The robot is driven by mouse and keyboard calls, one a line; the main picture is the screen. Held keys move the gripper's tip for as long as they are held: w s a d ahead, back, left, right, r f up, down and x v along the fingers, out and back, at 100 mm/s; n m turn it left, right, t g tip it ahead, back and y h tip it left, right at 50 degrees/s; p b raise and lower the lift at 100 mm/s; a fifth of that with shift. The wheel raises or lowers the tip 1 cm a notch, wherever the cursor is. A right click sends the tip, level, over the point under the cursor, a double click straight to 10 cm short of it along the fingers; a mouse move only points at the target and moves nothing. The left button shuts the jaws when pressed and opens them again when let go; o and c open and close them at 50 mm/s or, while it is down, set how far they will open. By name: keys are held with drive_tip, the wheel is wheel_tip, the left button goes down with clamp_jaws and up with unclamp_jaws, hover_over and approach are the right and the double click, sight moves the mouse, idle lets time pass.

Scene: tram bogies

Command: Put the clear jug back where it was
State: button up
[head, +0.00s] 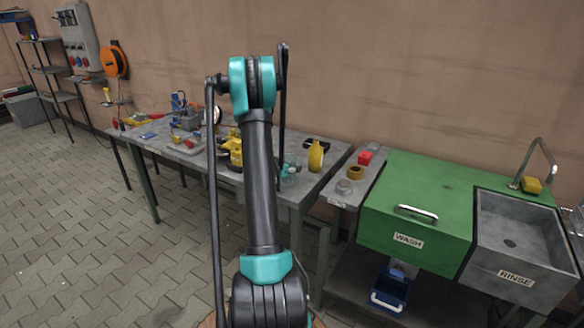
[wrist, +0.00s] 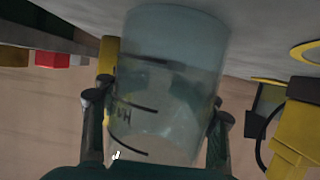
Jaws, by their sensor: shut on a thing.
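The clear jug (wrist: 165,85) fills the middle of the wrist view, see-through, with dark marks and lettering on its side. My gripper (wrist: 158,125) is shut on it, one finger on each side. In the head view the jug (head: 289,172) shows small and partly hidden beside my arm, over the right part of the long grey table (head: 310,184). I cannot tell whether its base touches the table top.
A yellow bottle (head: 316,157) stands just right of the jug. A yellow tool (head: 234,150) is to the left, partly behind my arm. The green wash unit (head: 420,192) and rinse sink (head: 512,232) are further right.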

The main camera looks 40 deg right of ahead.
drive_tip(key=o, duration=1.3)
drive_tip(key=v, duration=1.1)
drive_tip(key=shift+s+a+r, duration=0.15)
drive_tip(key=shift+a, duration=0.2)
drive_tip(key=s+a+f+n+y, duration=0.1)
drive_tip(key=s+a+n+y, duration=0.3)
drive_tip(key=s+a, duration=0.3)
drive_tip(key=s+a+n+y, duration=0.4)
drive_tip(key=s+a, duration=0.4)
drive_tip(key=a, duration=0.9)
drive_tip(key=s+a+f+n+y, duration=0.1)
drive_tip(key=s+a+n+y, duration=0.3)
drive_tip(key=s+a, duration=0.4)
drive_tip(key=shift+s+a+f+n+g, duration=0.15)
drive_tip(key=shift+a+n, duration=0.1)
drive_tip(key=shift+a, duration=0.4)
drive_tip(key=shift+w+a+f+n+g, duration=0.1)
drive_tip(key=shift+a+n, duration=0.2)
drive_tip(key=shift+a, duration=0.3)
drive_tip(key=shift+s+a+f+n+g, duration=0.15)
drive_tip(key=shift+a+n, duration=0.1)
drive_tip(key=shift+a, duration=0.4)
drive_tip(key=shift+w+r, duration=0.1)
